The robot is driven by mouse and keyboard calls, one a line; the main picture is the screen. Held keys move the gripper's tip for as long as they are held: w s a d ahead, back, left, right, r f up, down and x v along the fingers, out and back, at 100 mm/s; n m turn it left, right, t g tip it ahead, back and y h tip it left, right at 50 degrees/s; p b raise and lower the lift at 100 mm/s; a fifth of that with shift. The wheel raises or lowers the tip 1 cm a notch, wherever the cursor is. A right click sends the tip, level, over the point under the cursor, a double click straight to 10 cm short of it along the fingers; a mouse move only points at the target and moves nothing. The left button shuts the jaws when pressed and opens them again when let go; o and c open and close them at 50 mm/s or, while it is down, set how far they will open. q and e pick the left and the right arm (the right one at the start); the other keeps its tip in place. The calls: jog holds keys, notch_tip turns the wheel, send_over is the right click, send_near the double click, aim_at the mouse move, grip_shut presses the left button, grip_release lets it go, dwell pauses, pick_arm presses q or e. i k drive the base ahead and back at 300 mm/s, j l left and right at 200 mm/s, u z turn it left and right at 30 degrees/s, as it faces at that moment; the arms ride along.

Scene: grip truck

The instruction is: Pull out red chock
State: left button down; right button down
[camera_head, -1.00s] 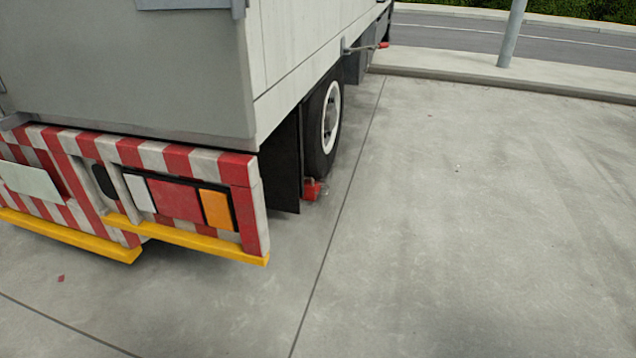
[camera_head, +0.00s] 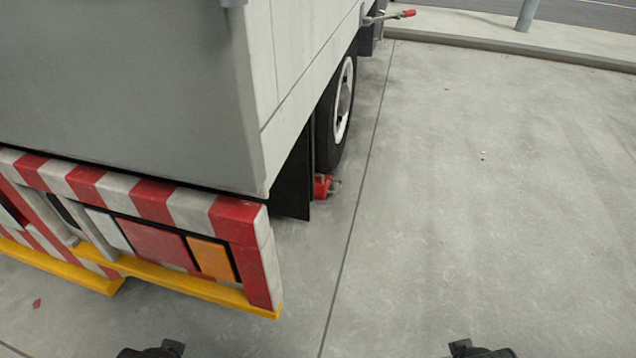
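The red chock (camera_head: 322,186) sits on the concrete at the rear of the truck's wheel (camera_head: 338,115), beside the black mud flap (camera_head: 293,180). It is small in view and partly hidden by the flap. A thin metal handle-like part sticks out on its right side. Dark parts of my two arms show at the bottom edge, one left of centre and one right of centre. They are well short of the chock. I cannot make out fingers on either, so whether the grippers are open or shut does not show.
The truck's rear bumper (camera_head: 190,211), striped red and white with a yellow lower edge, fills the left. The concrete floor (camera_head: 480,210) on the right is clear up to a kerb (camera_head: 510,50).

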aim_at(322, 182)
jog(key=i+l, duration=0.15)
jog(key=l, duration=0.25)
jog(key=i+l, duration=0.1)
jog(key=l, duration=0.25)
jog(key=i+l, duration=0.15)
jog(key=l, duration=0.25)
jog(key=i+l+u, duration=0.1)
jog(key=l, duration=0.3)
jog(key=i+l, duration=0.25)
jog(key=i, duration=0.2)
jog(key=i+l+u, duration=0.1)
jog(key=i, duration=0.35)
jog(key=i+l, duration=0.4)
